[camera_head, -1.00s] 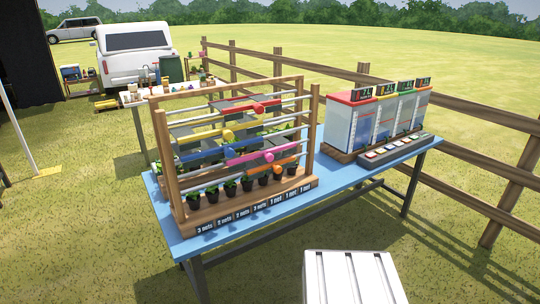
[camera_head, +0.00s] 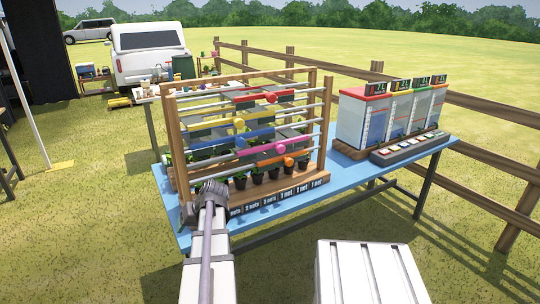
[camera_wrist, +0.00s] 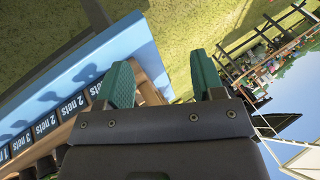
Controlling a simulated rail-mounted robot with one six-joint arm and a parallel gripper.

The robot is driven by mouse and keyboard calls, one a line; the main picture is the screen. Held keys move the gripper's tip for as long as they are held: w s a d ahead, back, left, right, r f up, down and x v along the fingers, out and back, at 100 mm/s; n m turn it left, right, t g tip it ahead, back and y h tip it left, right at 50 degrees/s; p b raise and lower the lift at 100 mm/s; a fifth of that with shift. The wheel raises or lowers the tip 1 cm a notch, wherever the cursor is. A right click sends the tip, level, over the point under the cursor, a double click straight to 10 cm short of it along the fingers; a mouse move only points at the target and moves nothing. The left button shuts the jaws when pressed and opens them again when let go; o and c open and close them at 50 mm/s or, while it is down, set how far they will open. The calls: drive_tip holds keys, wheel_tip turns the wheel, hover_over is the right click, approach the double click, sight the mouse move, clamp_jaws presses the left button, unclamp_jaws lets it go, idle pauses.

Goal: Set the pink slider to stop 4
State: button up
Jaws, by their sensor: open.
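A wooden frame (camera_head: 174,150) stands on the blue table, with several metal rods across it that carry coloured sliders. The pink slider (camera_head: 258,148) is a bar with a round knob on a lower rod, right of the rod's middle. Its stop number cannot be read. My gripper's two green fingers (camera_wrist: 163,78) are apart with nothing between them in the wrist view. There they are beside the frame's base and the table edge; the pink slider does not show. In the head view, my arm reaches to the frame's front left corner, and the fingertips are hard to make out.
Red (camera_head: 264,97), yellow (camera_head: 232,122), blue (camera_head: 245,137) and orange (camera_head: 274,162) sliders share the frame. Potted plants (camera_head: 257,177) and net labels (camera_head: 287,194) line its base. A tank unit (camera_head: 362,122) stands right on the blue table (camera_head: 240,238); a wooden fence (camera_head: 490,145) runs behind.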

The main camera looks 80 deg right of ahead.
drive_tip(key=s+d+r+m+t+h, duration=0.15)
drive_tip(key=s+d+h, duration=0.25)
drive_tip(key=s+d, duration=0.9)
drive_tip(key=n+t+h+b, duration=0.2)
drive_tip(key=n+h, duration=0.1)
drive_tip(key=h, duration=0.7)
approach(282, 149)
drive_tip(key=shift+t, duration=0.25)
drive_tip(key=x, duration=1.1)
drive_tip(key=shift+s+d+f, duration=0.1)
drive_tip(key=shift+s+f, duration=0.05)
drive_tip(key=shift+f, duration=0.05)
clamp_jaws()
